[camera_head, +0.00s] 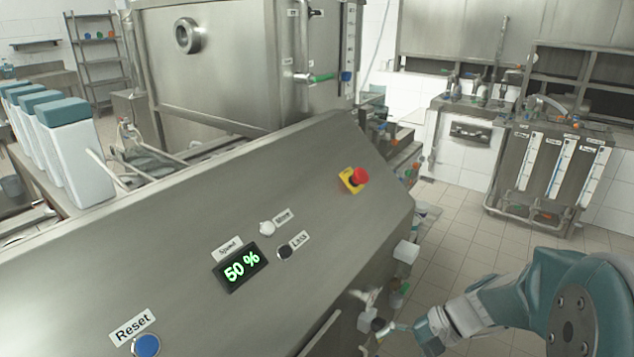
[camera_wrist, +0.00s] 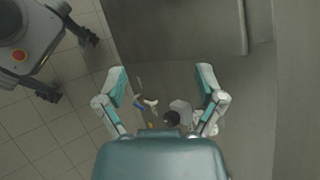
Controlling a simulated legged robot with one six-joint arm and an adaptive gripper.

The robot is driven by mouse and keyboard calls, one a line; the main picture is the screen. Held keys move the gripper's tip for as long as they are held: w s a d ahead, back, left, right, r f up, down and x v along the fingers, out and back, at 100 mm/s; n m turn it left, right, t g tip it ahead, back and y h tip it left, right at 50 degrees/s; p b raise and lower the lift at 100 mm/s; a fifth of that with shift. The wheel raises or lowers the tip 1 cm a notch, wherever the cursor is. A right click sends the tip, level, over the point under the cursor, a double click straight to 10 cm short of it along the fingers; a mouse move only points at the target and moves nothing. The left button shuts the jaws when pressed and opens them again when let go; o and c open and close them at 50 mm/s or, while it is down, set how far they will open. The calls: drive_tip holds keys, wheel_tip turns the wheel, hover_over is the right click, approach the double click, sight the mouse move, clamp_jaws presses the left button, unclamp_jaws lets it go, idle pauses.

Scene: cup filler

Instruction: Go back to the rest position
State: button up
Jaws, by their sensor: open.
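My gripper (camera_wrist: 161,92) is open in the wrist view, with its two teal-and-white fingers spread apart. Nothing is held between them. Small fittings (camera_wrist: 165,110), one dark and round, show between and below the fingers, close to a grey metal surface (camera_wrist: 180,40); I cannot tell how far away they are. In the head view my teal and white arm comes in at the lower right, and its end (camera_head: 385,330) is small and partly hidden near the low fittings beside the metal panel.
The sloped metal panel (camera_head: 190,240) fills the lower left, with a blue reset button (camera_head: 146,345), a 50 % display (camera_head: 240,267) and a red emergency button (camera_head: 359,176). White-and-teal containers (camera_head: 75,150) stand at left. Tiled floor (camera_head: 465,220) is open at right, before a metal unit (camera_head: 550,165).

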drive_tip(key=s+d+r+n+t+h, duration=0.1)
drive_tip(key=s+r+n+t+h, duration=0.4)
drive_tip(key=s+r+n+h, duration=0.3)
drive_tip(key=shift+s+d+r+t+h, duration=0.35)
drive_tip(key=shift+s+r+h, duration=0.55)
drive_tip(key=shift+s+r, duration=0.75)
drive_tip(key=shift+w+a+r, duration=0.1)
drive_tip(key=shift+w, duration=0.05)
idle(1.0)
